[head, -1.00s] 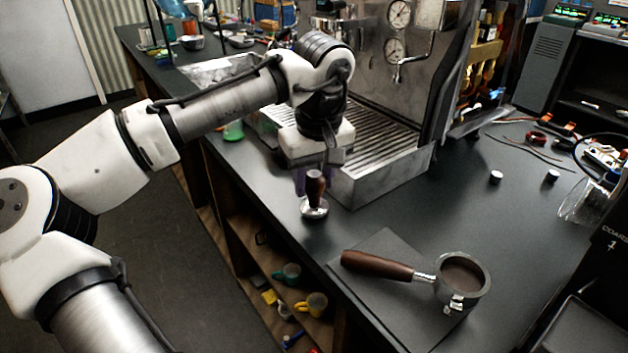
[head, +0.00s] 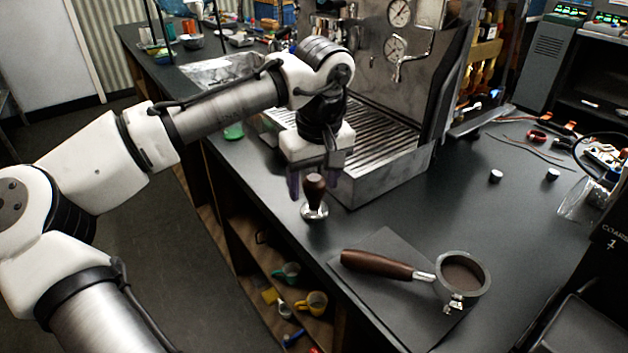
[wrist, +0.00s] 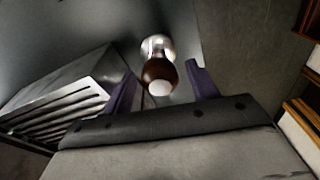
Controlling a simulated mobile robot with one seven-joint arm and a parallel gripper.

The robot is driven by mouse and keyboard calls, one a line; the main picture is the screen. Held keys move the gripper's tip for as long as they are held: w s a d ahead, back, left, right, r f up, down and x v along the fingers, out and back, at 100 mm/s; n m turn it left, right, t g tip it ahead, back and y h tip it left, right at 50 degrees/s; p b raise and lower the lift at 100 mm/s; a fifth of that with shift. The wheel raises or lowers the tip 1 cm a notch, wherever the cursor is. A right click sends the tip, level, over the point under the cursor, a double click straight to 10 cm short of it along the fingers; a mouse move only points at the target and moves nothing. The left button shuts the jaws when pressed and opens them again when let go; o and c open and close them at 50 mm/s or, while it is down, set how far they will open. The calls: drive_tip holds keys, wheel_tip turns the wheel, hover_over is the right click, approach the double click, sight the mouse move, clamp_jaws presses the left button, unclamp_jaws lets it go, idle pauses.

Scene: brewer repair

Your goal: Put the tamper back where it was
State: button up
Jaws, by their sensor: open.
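The tamper (head: 314,190) stands upright on the dark counter, near its left edge and just in front of the espresso machine's drip tray. It has a dark wooden handle and a shiny metal base. My gripper (head: 311,188) is open above the counter, its purple fingers at the height of the handle. In the wrist view the tamper (wrist: 158,70) shows between and a little beyond the two spread fingertips of my gripper (wrist: 160,80). The fingers appear apart from the handle.
The espresso machine (head: 385,185) stands right behind my gripper. A portafilter (head: 378,264) with a wooden handle lies on a dark mat (head: 400,318) to the front right. Cups sit on shelves (head: 240,230) below the counter edge. The counter's right middle is mostly clear.

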wheel_tip(320, 180, up, 12)
drive_tip(key=s, duration=0.1)
drive_tip(key=shift+d, duration=0.35)
drive_tip(key=shift+b, duration=0.3)
